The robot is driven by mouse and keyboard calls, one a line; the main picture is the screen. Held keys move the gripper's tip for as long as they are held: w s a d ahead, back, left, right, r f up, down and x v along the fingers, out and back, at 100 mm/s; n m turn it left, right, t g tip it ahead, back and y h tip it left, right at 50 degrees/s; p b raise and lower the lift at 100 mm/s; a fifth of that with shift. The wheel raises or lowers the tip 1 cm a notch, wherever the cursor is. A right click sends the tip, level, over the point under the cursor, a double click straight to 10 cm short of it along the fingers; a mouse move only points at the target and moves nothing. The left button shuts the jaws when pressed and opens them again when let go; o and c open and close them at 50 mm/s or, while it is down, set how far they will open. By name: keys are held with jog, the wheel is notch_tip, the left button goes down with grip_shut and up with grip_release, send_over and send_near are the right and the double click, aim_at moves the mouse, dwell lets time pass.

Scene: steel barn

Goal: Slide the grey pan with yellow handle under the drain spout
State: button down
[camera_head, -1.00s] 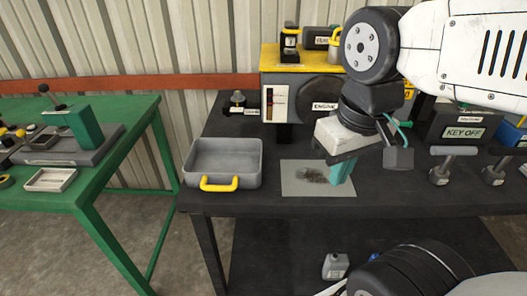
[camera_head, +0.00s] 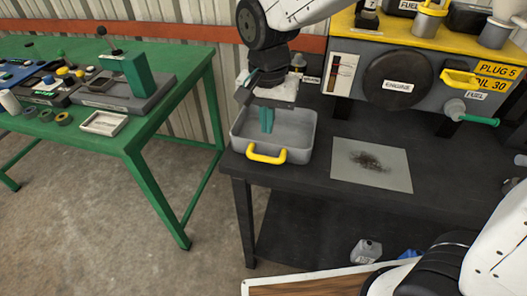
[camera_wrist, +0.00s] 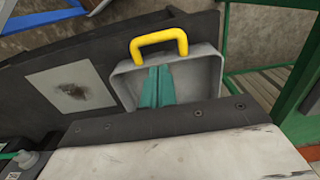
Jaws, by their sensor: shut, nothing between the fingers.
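The grey pan (camera_head: 303,136) with its yellow handle (camera_head: 267,154) sits at the left end of the black table, the handle on its near side. My gripper (camera_head: 266,122) is shut and empty, its teal fingers pointing down over the pan's interior. In the wrist view the teal fingertips (camera_wrist: 156,84) overlap the grey pan (camera_wrist: 207,80), with the yellow handle (camera_wrist: 159,42) beyond them. I cannot tell whether the fingers touch the pan. A grey spout-like fitting with a teal lever (camera_head: 470,112) juts from the engine box, right of the pan.
A stained pale sheet (camera_head: 400,172) lies on the black table (camera_head: 315,190), right of the pan. The engine box (camera_head: 360,98) stands behind it. A green table (camera_head: 165,112) stands to the left across a gap. Containers (camera_head: 367,251) sit on the lower shelf.

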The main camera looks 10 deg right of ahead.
aim_at(264, 154)
jog(key=f, duration=1)
jog(key=shift+a+f, duration=0.2)
jog(key=shift+a, duration=0.15)
jog(key=shift+w, duration=0.1)
jog(key=w+d, duration=0.2)
jog(key=w, duration=0.3)
jog(key=w+d, duration=0.1)
jog(key=w, duration=0.4)
jog(key=w+d, duration=0.2)
jog(key=w, duration=0.3)
jog(key=shift+w+d, duration=0.2)
jog(key=shift+d, duration=0.15)
jog(key=shift+r, duration=0.1)
